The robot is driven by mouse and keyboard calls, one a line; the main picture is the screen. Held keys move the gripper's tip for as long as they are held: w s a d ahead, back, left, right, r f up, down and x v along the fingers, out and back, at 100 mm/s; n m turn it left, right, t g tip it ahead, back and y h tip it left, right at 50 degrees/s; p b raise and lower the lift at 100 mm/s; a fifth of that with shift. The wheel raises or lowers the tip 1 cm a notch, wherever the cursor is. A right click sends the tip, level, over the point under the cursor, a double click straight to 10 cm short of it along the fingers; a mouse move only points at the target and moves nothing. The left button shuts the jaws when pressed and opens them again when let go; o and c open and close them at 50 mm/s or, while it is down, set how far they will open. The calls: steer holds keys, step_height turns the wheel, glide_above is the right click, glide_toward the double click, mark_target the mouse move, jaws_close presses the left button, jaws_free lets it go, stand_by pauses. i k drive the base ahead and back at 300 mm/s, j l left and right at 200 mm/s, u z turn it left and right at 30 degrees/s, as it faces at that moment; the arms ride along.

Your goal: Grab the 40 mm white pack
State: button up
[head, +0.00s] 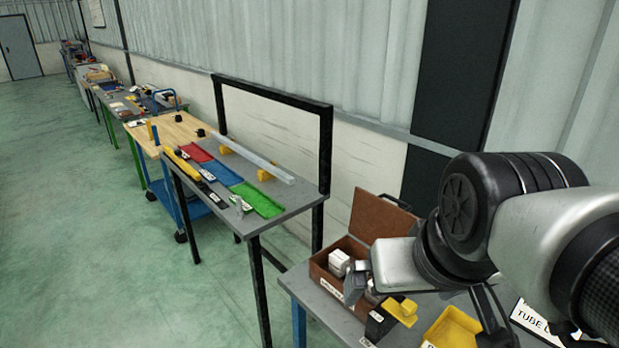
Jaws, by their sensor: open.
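A white pack (339,262) stands in the open brown box (323,271) on the near grey table. More white shows lower in the box (371,296), partly hidden by my gripper, so I cannot tell what it is. My gripper (357,282) is over the box, with its grey fingers just right of and below the white pack in the picture. It is open. I cannot tell whether a finger touches the pack. Pack sizes cannot be read here.
The box's brown lid (381,206) stands raised behind it. A yellow-and-black tool (401,311) and a yellow bin (452,331) lie to the right. A second table (290,199) with red, blue and green trays stands beyond. The green floor (100,240) at left is clear.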

mark_target(338, 261)
steer(key=i+j+z, duration=0.1)
steer(key=z, duration=0.25)
steer(key=j+z, duration=0.2)
steer(key=z, duration=0.15)
steer(key=i+j+z, duration=0.15)
steer(key=j, duration=0.2)
steer(key=j+z, duration=0.1)
steer(key=j, duration=0.3)
steer(key=i+j+z, duration=0.15)
steer(key=j, duration=0.9)
steer(key=i+j, duration=0.1)
steer(key=j, duration=0.55)
steer(key=i+z, duration=0.05)
